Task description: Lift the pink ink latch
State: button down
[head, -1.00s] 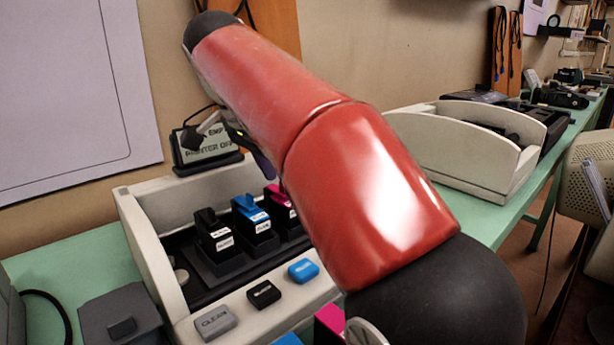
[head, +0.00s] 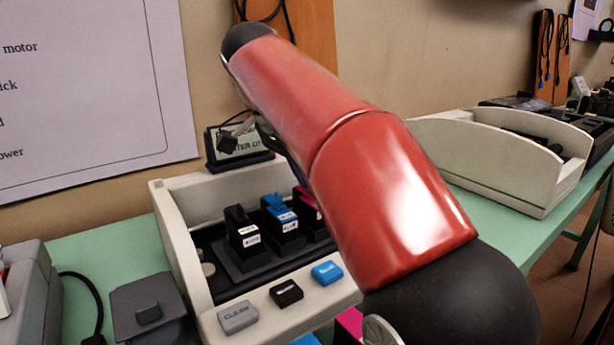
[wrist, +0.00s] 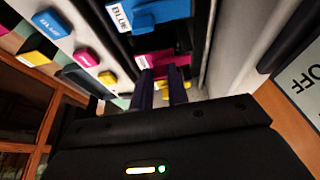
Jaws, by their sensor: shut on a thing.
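The pink ink latch (head: 305,197) is in the printer, to the right of the blue one in the head view, and my red arm partly hides it. In the wrist view the pink ink unit (wrist: 161,60) is just beyond my fingertips, below the blue unit. My gripper (wrist: 163,82) has its two dark fingers close together, with their tips at the pink part. It is shut on the pink latch, though the contact itself is mostly hidden. In the head view my arm hides the gripper.
The black (head: 241,232) and blue (head: 280,215) ink units stand beside it. A yellow unit (wrist: 178,87) shows behind my fingers. The pale printer case (head: 172,240) has walls around the slots and buttons along its front. A small display (head: 238,143) stands behind.

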jog(key=shift+w+a+r+g+h, duration=0.1)
jog(key=shift+w+r+g+h, duration=0.1)
jog(key=shift+g+h, duration=0.15)
jog(key=c, duration=1.4)
grip_release()
jog(key=shift+o, duration=0.2)
